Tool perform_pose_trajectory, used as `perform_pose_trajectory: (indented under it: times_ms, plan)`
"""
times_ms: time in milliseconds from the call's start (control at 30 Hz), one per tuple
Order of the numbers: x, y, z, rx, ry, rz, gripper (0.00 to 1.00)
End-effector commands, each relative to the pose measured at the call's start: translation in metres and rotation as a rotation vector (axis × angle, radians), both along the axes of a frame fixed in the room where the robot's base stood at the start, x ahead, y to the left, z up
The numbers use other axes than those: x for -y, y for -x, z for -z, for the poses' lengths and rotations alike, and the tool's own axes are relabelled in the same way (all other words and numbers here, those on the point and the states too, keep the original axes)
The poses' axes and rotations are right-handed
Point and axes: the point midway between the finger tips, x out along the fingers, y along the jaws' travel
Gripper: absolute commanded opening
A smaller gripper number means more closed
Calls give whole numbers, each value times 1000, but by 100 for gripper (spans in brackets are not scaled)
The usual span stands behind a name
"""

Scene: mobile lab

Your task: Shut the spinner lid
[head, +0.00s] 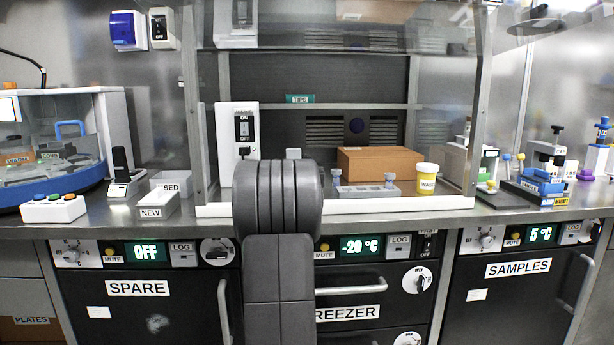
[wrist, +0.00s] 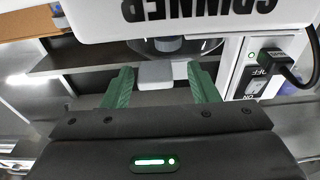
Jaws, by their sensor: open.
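The spinner (wrist: 95,25) shows at the top of the wrist view as a white body with an upside-down SPINNER label. Below the label are part of a round dark bowl or rim and a grey hub (wrist: 168,43). A pale grey block (wrist: 155,74) lies between my gripper's fingers; I cannot tell whether it is the lid's tab. My gripper (wrist: 160,68) is open, its green fingers on either side of the block with gaps. In the head view my arm hides the gripper and most of the spinner. The lid's angle cannot be made out.
A white switch box (head: 238,140) with a plug stands left of my arm. The cabinet's glass sash (head: 345,30) hangs above.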

Motion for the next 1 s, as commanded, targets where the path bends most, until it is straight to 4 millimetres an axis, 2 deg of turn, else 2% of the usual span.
perform_pose_trajectory:
  times_ms: [600,800,1000]
  plan:
    - [7,110,7,12,-3,8,55]
    - [8,128,10,13,-4,8,55]
    - [8,131,11,14,-4,8,55]
